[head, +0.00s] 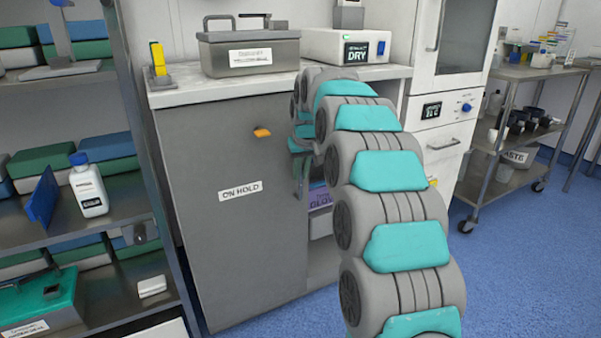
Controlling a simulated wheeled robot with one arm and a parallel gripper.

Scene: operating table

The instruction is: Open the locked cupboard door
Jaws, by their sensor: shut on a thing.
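The grey cupboard door (230,225) with an "ON HOLD" label stands below the counter. An orange tab (262,132) sits on its upper part. A vertical handle (299,182) is at the door's right edge. My gripper (300,150) is at this handle and shut on it; my arm hides much of its fingers. To the right of the door's edge, purple glove boxes (319,197) show inside the cupboard, partly behind my arm. I cannot tell how far the door stands from its frame.
A metal box (249,55), a yellow upright object (158,60) and a white "DRY" device (345,46) stand on the counter. A shelf rack (120,210) is close on the left. A wheeled cart (510,185) stands at right. Blue floor (510,270) is clear at lower right.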

